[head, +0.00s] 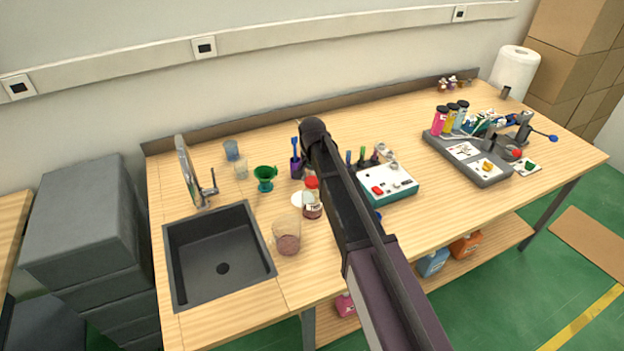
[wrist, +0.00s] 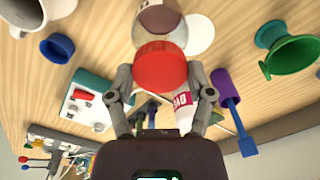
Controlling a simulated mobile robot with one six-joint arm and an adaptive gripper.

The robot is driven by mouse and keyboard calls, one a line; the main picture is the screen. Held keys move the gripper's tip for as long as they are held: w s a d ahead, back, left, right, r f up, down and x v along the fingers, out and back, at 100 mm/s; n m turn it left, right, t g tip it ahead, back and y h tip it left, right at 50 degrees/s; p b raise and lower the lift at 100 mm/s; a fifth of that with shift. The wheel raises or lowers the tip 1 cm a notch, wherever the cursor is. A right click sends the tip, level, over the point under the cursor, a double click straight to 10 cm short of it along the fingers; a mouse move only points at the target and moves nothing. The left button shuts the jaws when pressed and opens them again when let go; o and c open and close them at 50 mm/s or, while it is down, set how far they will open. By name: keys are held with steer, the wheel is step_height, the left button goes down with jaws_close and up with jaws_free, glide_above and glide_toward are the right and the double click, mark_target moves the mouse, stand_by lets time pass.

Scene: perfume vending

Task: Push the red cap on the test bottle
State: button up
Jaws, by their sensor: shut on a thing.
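The test bottle (head: 313,209) stands upright on the wooden table just left of my arm in the head view, with its red cap (head: 311,183) on top. In the wrist view the red cap (wrist: 160,68) is large and central. My gripper (wrist: 161,72) has one finger on each side of it, shut on the cap. A white piece with a red label (wrist: 184,110) shows beside the right finger; I cannot tell what it belongs to. My gripper's fingertips are hidden behind my arm in the head view.
A clear beaker with brownish contents (head: 287,240) stands close in front. A green funnel (head: 264,175), a purple holder (head: 296,168) and a white-and-teal device (head: 390,182) are nearby. A dark sink (head: 185,285) lies left. Free tabletop lies between the device and the right-hand grey tray (head: 488,180).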

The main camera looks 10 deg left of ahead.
stand_by(0.4)
steer(key=o, duration=0.7)
steer(key=shift+r+p, duration=3.5)
jaws_close()
